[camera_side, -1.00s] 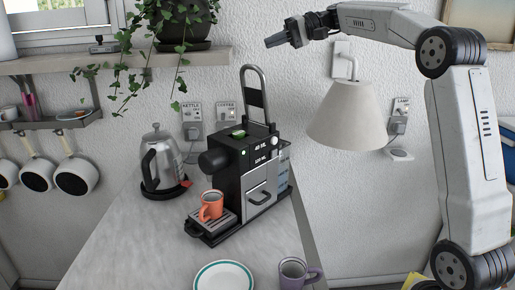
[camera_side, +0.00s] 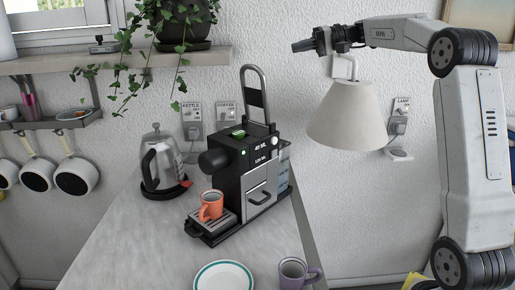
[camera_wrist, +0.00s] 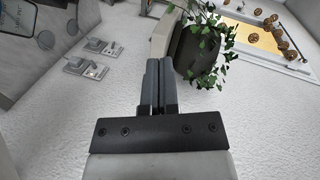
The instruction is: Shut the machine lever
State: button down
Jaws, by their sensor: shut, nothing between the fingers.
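The coffee machine (camera_side: 242,170) stands on the counter, black with a silver front. Its lever (camera_side: 256,95), a tall grey loop with a black plate inside, stands raised above the top of the machine. My gripper (camera_side: 294,47) is up in the air to the right of the lever and higher than its top, pointing left and touching nothing. In the wrist view my gripper (camera_wrist: 159,62) has its two dark fingers together with nothing between them.
An orange cup (camera_side: 211,206) sits on the machine's tray. A kettle (camera_side: 162,165) stands to the left, a lamp (camera_side: 347,115) hangs below my arm. A hanging plant (camera_side: 184,30) is at upper left. A plate (camera_side: 223,277) and purple mug (camera_side: 296,273) are in front.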

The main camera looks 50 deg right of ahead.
jog(key=x, duration=0.3)
jog(key=s+x, duration=0.1)
jog(key=x, duration=0.2)
jog(key=a+x, duration=0.1)
jog(key=x, duration=0.2)
jog(key=shift+w+a+f, duration=0.1)
jog(key=shift+a+f, duration=0.2)
jog(key=shift+a, duration=0.05)
jog(key=shift+a+f, duration=0.25)
jog(key=shift+a, duration=0.45)
jog(key=shift+a, duration=0.1)
